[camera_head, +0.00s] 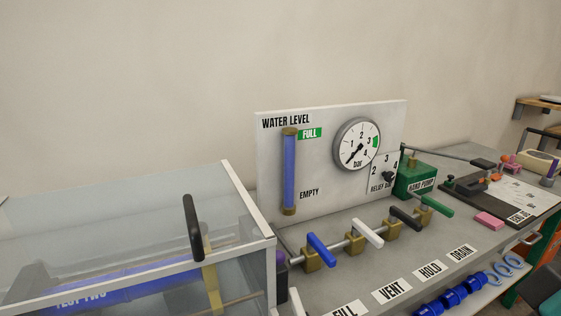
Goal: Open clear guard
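The clear guard (120,215) is a see-through box with a white frame at the left of the head view. Its lid looks closed over a blue pipe (140,280) marked "TEST TWO". A black upright handle (193,229) with a yellowish bracket (211,285) stands at its front right part; I cannot tell whether it is fixed to the lid. The left and lower parts of the guard are cut off by the picture edge. My gripper is not in view.
Right of the guard stands a white panel (331,205) with a water level tube and a pressure gauge (357,144). Valves with blue, white, black and green levers line the bench before it. A green hand pump (414,177) and a dark board (500,198) lie further right.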

